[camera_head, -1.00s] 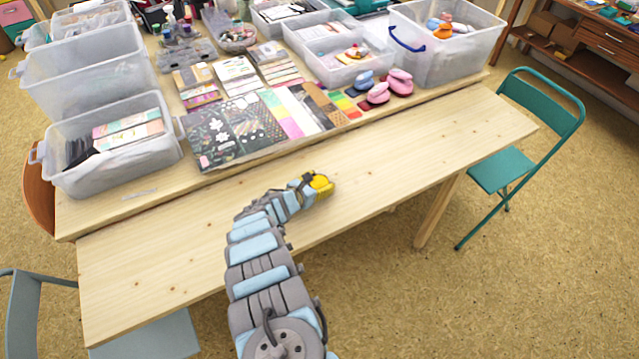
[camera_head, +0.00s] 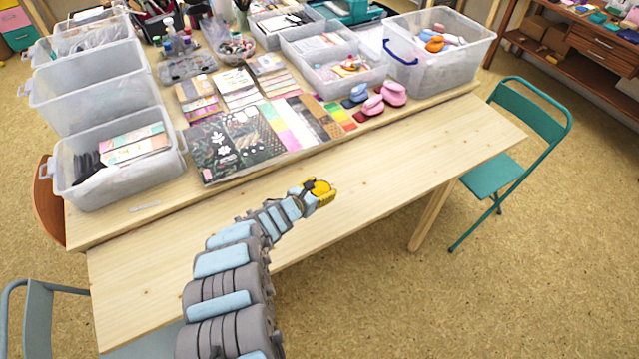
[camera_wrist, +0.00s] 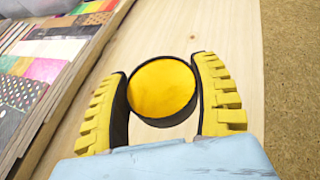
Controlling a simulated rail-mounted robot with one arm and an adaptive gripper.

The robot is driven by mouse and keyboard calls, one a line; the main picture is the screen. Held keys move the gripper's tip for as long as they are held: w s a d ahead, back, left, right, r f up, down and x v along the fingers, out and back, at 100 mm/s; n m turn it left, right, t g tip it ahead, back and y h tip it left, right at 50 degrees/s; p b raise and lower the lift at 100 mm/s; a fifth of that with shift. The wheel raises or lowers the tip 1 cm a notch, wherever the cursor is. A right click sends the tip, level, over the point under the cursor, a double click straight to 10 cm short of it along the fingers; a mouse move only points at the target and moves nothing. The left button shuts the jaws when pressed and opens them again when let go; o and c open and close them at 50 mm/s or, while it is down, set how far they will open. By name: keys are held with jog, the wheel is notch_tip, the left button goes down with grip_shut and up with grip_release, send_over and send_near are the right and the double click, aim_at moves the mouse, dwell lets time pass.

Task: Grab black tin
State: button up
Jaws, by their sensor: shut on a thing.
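The black tin (camera_wrist: 161,90) is round, with a black rim and wall and a yellow face. In the wrist view it sits between the two yellow-ridged fingers of my gripper (camera_wrist: 164,100), which touch it on both sides. In the head view my gripper (camera_head: 321,193) is over the front strip of the wooden table, and the tin (camera_head: 321,187) shows as a small yellow disc at its tip. I cannot tell whether the tin rests on the wood or is lifted.
The table's front strip (camera_head: 430,160) is clear on both sides of my arm. Patterned paper pads (camera_head: 235,145), pink punches (camera_head: 393,93) and clear plastic boxes (camera_head: 120,165) stand further back. A teal chair (camera_head: 490,172) stands at the right.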

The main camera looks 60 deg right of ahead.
jog(key=s+a+r+p, duration=0.4)
jog(key=s+a+p, duration=0.2)
jog(key=shift+a, duration=0.4)
